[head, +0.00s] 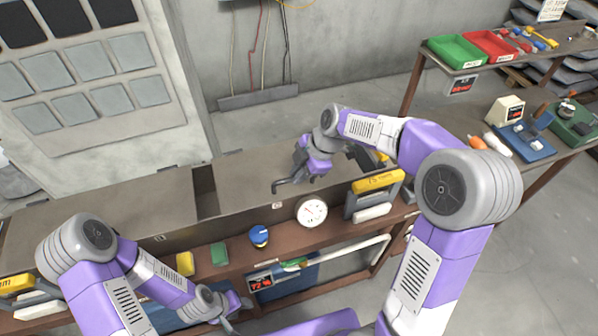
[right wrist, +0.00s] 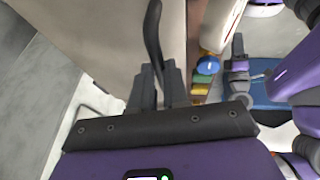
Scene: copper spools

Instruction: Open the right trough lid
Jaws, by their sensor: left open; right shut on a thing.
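The right trough lid (head: 243,172) is a flat grey-brown panel on the long trough in the head view. I cannot tell whether it is raised at all. My right gripper (head: 303,177) is above this lid, shut on a dark curved handle (head: 283,187). In the right wrist view the handle (right wrist: 152,35) stands between the fingers of the gripper (right wrist: 157,85). The gripper and arm hide part of the lid's right end. My left gripper (head: 226,312) is open and empty, low at the front, below the shelf and away from the lid.
A left lid (head: 110,215) covers the trough's other part, with a dark gap (head: 205,190) between them. The front ledge holds a round gauge (head: 312,211), a blue knob (head: 259,236), green and yellow blocks, and a yellow-topped device (head: 378,182). A bench with bins stands right.

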